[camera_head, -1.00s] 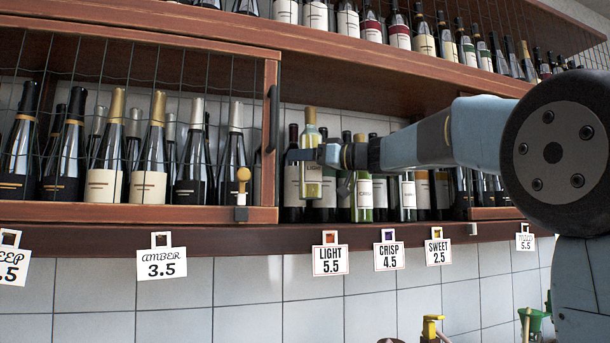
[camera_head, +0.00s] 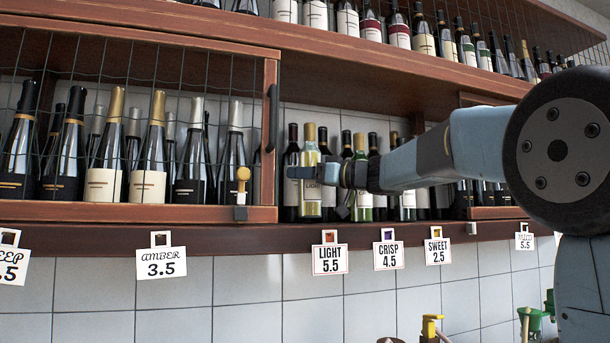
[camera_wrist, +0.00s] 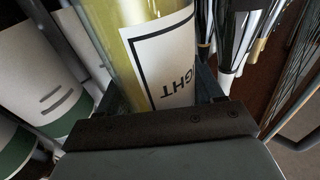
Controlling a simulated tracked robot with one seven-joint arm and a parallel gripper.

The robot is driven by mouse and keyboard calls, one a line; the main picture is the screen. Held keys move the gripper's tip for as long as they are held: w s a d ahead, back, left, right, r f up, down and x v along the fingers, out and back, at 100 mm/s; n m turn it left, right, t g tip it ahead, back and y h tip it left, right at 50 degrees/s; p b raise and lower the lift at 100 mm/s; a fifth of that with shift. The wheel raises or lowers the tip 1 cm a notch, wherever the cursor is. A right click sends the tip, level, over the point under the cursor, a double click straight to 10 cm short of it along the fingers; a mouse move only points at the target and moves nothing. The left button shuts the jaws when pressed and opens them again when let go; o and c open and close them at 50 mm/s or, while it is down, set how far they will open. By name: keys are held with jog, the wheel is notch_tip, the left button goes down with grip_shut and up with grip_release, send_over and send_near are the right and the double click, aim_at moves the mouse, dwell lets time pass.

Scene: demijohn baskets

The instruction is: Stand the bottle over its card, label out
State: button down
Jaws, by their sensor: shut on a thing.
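My gripper (camera_head: 312,172) is shut around the middle of a yellow-green bottle (camera_head: 310,151) with a gold cap. Its white label, reading LIGHT, faces out toward the room below my fingers. The bottle is upright, its base at about the shelf's front level; I cannot tell whether it touches. The LIGHT 5.5 card (camera_head: 330,260) hangs on the shelf edge below, slightly right of the bottle. In the wrist view the bottle (camera_wrist: 152,32) is between my fingers, its label partly turned to the right and partly hidden by the gripper.
Dark bottles (camera_head: 291,165) stand close behind and left. A similar yellow-green bottle (camera_head: 361,150) stands to the right, above the CRISP 4.5 card (camera_head: 389,256). A wire-mesh door frame (camera_head: 268,130) with a handle is left. The upper shelf (camera_head: 360,75) overhangs.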

jog(key=shift+f, duration=0.25)
jog(key=shift+c, duration=0.8)
grip_release()
jog(key=r+v, duration=0.1)
jog(key=v, duration=1.1)
